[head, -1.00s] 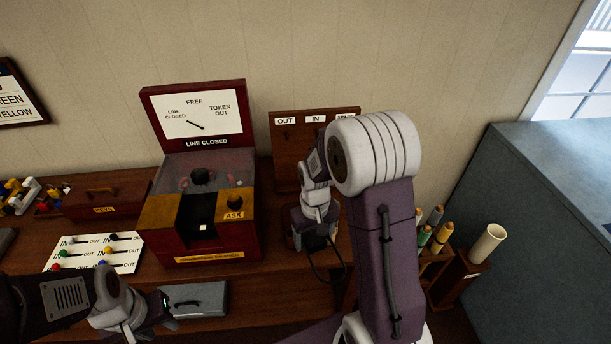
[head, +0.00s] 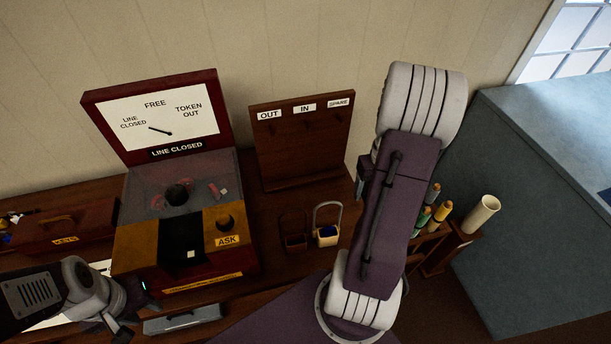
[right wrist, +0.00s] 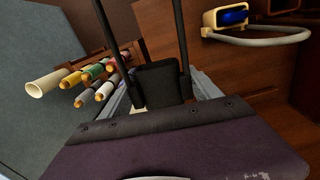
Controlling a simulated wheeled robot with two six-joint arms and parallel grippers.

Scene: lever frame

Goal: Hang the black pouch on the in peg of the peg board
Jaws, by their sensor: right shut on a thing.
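The peg board (head: 300,160) stands upright at the back, with OUT, IN and SPARE labels. The IN label (head: 305,107) is in the middle, and its dark peg is faint below it. The black pouch (right wrist: 160,85) shows in the right wrist view with two dark straps running up. My right gripper (right wrist: 162,92) is shut on it; in the head view, my own arm hides this gripper and the pouch. My left gripper (head: 122,325) is at the lower left, away from the board, and its finger opening is unclear.
A dark reddish pouch (head: 295,242) and a cream pouch with blue inside (head: 327,236) stand before the board. The red token machine (head: 180,220) is left of it. A rack of coloured rolls (head: 432,222) and a pale tube (head: 482,214) are at the right.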

